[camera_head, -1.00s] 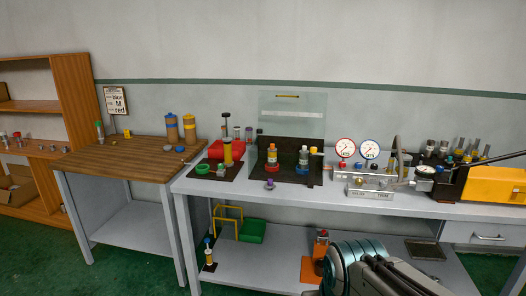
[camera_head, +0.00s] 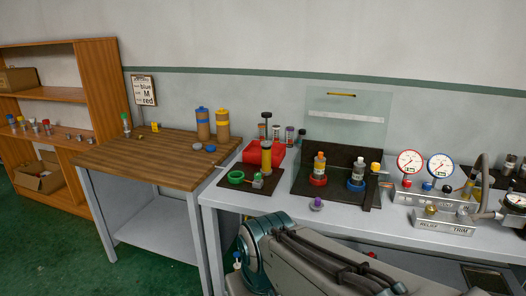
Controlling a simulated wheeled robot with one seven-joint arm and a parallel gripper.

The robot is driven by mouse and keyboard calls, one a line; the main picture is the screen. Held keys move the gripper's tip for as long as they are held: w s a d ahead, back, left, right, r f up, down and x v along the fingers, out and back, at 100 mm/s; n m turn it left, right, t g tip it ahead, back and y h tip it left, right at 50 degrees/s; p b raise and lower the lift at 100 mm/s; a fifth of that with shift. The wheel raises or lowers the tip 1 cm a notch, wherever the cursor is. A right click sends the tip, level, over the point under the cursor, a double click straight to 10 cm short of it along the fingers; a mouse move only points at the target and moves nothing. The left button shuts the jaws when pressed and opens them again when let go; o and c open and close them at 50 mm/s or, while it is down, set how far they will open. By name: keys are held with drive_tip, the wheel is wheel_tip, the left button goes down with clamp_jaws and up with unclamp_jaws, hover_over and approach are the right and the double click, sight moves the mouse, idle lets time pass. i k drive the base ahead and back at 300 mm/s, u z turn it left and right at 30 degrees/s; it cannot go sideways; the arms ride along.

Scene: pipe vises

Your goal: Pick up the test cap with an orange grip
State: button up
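I cannot single out the test cap with an orange grip for certain. A small upright piece with an orange upper part (camera_head: 319,163) stands in a red ring on the dark mat of the metal bench. A similar piece with a blue ring (camera_head: 357,174) stands to its right. Several small capped pieces (camera_head: 34,125) stand on the wooden shelf at the far left, too small to tell their grip colours surely. My arm crosses the bottom of the view, but my gripper is out of view.
A wooden-topped table (camera_head: 150,155) stands at the left, with two tan bottles (camera_head: 202,124) at its back. Green floor (camera_head: 60,245) is free at the lower left.

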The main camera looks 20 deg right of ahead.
sight(320, 158)
drive_tip(key=z, duration=0.2)
drive_tip(key=i, duration=0.95)
drive_tip(key=z, duration=1.2)
drive_tip(key=i, duration=0.6)
drive_tip(key=z, duration=0.55)
